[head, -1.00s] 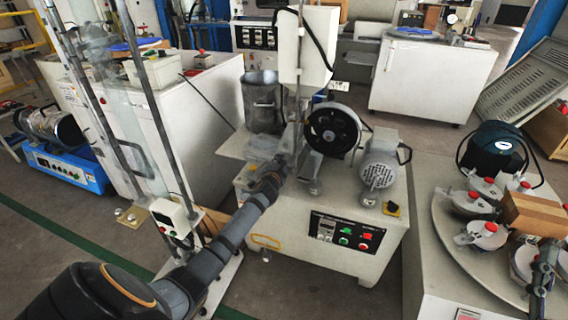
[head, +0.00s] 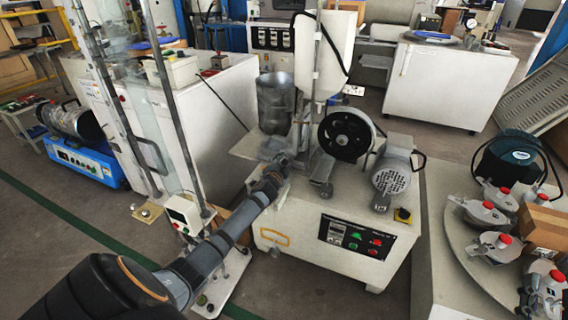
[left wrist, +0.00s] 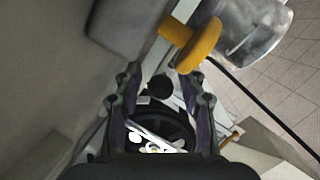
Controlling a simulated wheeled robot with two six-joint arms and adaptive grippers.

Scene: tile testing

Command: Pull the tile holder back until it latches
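The abrasion machine (head: 335,235) stands ahead with a black wheel (head: 346,134) and a grey motor (head: 391,175) on top. My left gripper (head: 284,160) is at the machine's left side, left of the wheel. In the left wrist view its two fingers (left wrist: 162,88) are spread, with nothing clearly held between them. A yellow knob (left wrist: 202,46) on a stem lies just beyond the fingertips, apart from them. The black wheel also shows between the fingers (left wrist: 165,124). I cannot clearly make out the tile holder. A dark part, probably my right gripper (head: 532,292), shows at lower right; its fingers are unclear.
A control panel (head: 356,238) is on the machine's front.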

